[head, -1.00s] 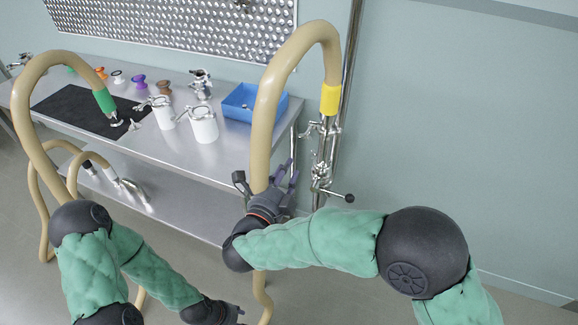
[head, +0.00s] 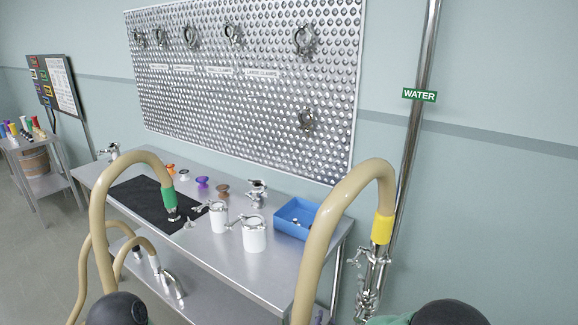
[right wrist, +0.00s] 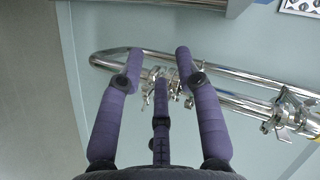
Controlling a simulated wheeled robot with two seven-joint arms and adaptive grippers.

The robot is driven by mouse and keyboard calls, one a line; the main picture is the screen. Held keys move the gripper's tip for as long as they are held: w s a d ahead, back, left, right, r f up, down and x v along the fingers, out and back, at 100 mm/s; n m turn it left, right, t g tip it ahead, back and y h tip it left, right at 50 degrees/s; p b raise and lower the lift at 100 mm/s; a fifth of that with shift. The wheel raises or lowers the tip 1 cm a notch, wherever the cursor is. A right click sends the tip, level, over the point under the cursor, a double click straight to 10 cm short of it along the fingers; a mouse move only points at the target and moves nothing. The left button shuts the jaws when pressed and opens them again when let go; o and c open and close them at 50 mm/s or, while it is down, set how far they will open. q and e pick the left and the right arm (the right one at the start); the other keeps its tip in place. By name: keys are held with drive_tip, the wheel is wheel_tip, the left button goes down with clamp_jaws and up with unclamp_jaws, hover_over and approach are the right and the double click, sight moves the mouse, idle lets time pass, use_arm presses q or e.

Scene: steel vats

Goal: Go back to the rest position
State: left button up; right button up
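My right gripper (right wrist: 159,68) shows in the right wrist view with its purple fingers spread and nothing between them. Behind the fingers is a steel pipe with valves and clamps; I see no contact. In the head view only a sliver of the right hand shows at the bottom edge, beside the tan hose with the yellow cuff (head: 384,229). The tops of my arm joints show at the bottom edge. My left gripper is out of view.
A steel table (head: 215,262) carries a black mat (head: 140,197), two white canisters, a blue bin (head: 281,219) and small coloured fittings. A tan hose with a green cuff (head: 168,198) arches over it. A perforated panel (head: 250,100) holds several clamps. The water pipe (head: 425,45) stands right.

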drive_tip(key=s+f+n+g+y+p, duration=0.1)
drive_tip(key=s+f+n+g+y, duration=0.15)
drive_tip(key=s+f+n, duration=0.4)
drive_tip(key=s+f+n+g+y, duration=0.1)
drive_tip(key=s+f+g+y, duration=0.2)
drive_tip(key=f, duration=0.6)
drive_tip(key=s+f+n+g, duration=0.2)
drive_tip(key=s+f+g, duration=0.1)
drive_tip(key=s, duration=0.5)
drive_tip(key=s+f+n+g+y+p, duration=0.1)
drive_tip(key=s+f+n+g, duration=0.1)
drive_tip(key=s, duration=0.6)
drive_tip(key=shift+f+g, duration=0.9)
drive_tip(key=shift+g, duration=0.15)
drive_tip(key=shift+n, duration=0.25)
